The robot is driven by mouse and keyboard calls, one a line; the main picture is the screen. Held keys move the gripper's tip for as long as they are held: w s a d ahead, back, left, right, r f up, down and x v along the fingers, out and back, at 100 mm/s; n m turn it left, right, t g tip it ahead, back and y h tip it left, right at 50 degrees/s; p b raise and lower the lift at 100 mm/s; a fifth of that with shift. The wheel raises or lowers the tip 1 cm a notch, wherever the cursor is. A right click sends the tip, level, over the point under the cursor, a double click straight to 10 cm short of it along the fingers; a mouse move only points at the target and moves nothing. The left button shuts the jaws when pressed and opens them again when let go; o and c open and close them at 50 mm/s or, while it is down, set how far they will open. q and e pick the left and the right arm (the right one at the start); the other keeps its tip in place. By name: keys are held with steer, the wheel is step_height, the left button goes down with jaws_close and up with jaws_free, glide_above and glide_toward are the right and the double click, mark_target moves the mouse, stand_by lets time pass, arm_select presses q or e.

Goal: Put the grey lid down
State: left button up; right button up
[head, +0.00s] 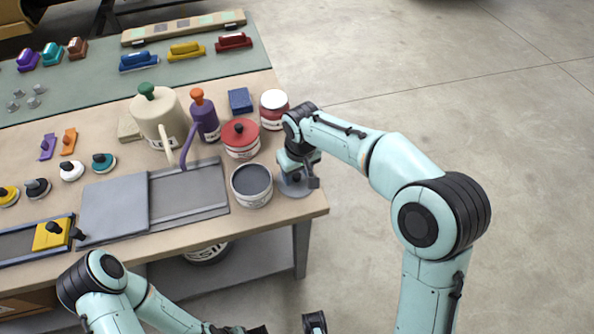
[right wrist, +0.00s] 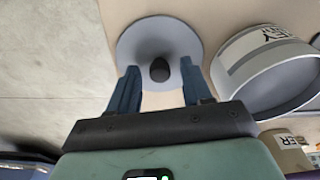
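The grey lid (head: 292,189), a round disc with a dark knob, lies at the right front corner of the workbench. In the right wrist view the lid (right wrist: 135,45) appears flat on the bench, with its knob between my fingers. My right gripper (head: 300,172) is over it; in the right wrist view the gripper (right wrist: 160,85) is open, with a gap on both sides of the knob. An open tin with grey contents (head: 251,186) stands just left of the lid. My left gripper is at the bottom edge of the head view, mostly cut off.
A red-lidded tin (head: 241,138), a white-lidded tin (head: 274,108), a purple can (head: 203,122) and a cream can (head: 160,118) stand behind the grey tin. A grey tray (head: 187,194) lies to its left. The bench edge is close to the lid; open floor lies right.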

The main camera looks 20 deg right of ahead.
mark_target(299, 185)
steer(key=shift+r, duration=0.1)
step_height(299, 185, up, 12)
steer(key=s+p, duration=0.1)
steer(key=p, duration=0.1)
steer(key=shift+s+d, duration=0.2)
stand_by(0.6)
